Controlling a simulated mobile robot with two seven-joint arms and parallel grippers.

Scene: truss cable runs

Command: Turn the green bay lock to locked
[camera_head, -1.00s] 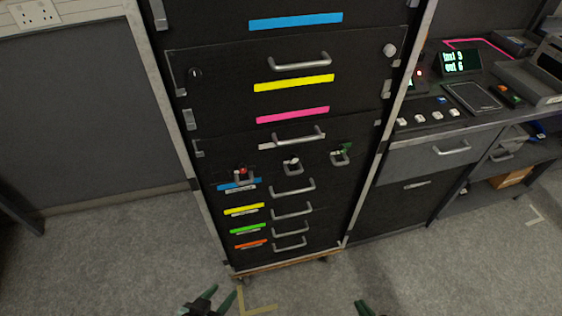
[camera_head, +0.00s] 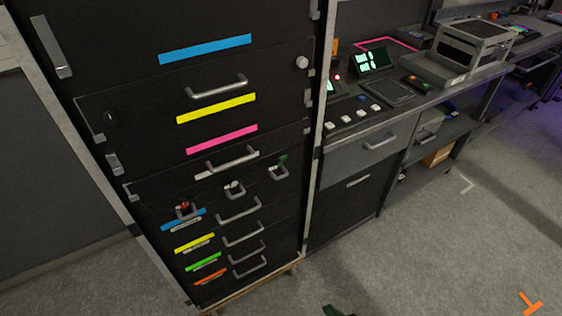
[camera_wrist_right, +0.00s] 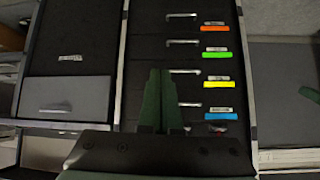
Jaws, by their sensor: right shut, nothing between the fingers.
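The green bay lock (camera_head: 281,164) is at the right end of a row of three small locks on the black cabinet's front, with a grey guard loop below it. A white lock (camera_head: 233,185) and a red lock (camera_head: 184,207) sit to its left. My right gripper (camera_head: 335,310) shows only as a dark green tip at the bottom edge, well short of the cabinet. In the right wrist view its green fingers (camera_wrist_right: 160,98) are together and empty; I cannot make out the green lock there. My left gripper is out of view.
The black cabinet (camera_head: 90,190) has several handled drawers with blue, yellow, green and orange labels. A desk (camera_head: 400,125) with switches and a small green-lit display (camera_head: 373,60) stands to its right.

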